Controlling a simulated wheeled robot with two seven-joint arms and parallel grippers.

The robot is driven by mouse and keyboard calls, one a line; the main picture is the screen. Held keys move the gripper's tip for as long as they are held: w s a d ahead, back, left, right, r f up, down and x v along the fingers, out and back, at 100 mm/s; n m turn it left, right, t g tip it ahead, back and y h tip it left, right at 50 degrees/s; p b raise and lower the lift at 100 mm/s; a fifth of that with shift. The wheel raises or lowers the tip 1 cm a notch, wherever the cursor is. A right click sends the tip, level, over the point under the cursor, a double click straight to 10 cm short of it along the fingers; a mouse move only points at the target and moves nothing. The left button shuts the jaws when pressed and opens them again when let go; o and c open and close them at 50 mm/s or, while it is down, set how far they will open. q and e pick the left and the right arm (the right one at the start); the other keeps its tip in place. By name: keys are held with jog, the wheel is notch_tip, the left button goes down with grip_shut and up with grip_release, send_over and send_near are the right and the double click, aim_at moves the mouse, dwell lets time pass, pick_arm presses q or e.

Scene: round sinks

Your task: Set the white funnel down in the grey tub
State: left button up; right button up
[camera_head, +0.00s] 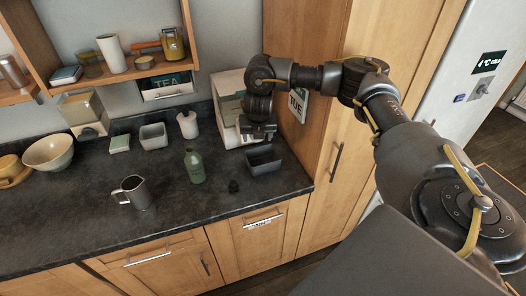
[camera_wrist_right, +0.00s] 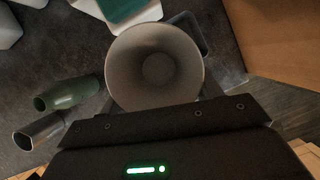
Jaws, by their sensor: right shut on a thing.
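The white funnel (camera_wrist_right: 152,70) fills the middle of the right wrist view, its wide round mouth facing the camera. My right gripper (camera_head: 260,133) is shut on it; the fingertips are mostly hidden in both views. In the head view the gripper is above the back of the counter, just behind and above the grey tub, and I cannot make out the funnel there. The grey tub (camera_head: 264,168) is a dark rectangular open container on the counter near its right end. Its rim (camera_wrist_right: 203,45) partly shows behind the funnel in the wrist view. My left gripper is not in view.
A metal jug (camera_head: 132,192) is further left. A white box (camera_head: 229,88) stands behind, and a tall wooden cabinet (camera_head: 318,120) is close on the right. The front counter is mostly clear.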

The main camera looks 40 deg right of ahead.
jog(key=d+r+n, duration=0.1)
jog(key=d, duration=0.1)
jog(key=w+d+r+n+y, duration=0.1)
jog(key=r+n, duration=0.1)
jog(key=shift+d+t+p, duration=0.3)
jog(key=shift+d+p, duration=0.05)
jog(key=shift+d, duration=0.05)
jog(key=b, duration=0.6)
send_near(264, 161)
jog(key=f, duration=0.3)
jog(key=w+f, duration=0.1)
jog(key=f, duration=0.1)
jog(key=shift+a, duration=0.3)
jog(key=shift+w+f, duration=0.1)
jog(key=shift+f, duration=0.25)
jog(key=o, duration=0.8)
jog(key=shift+f, duration=0.1)
jog(key=shift+c, duration=0.2)
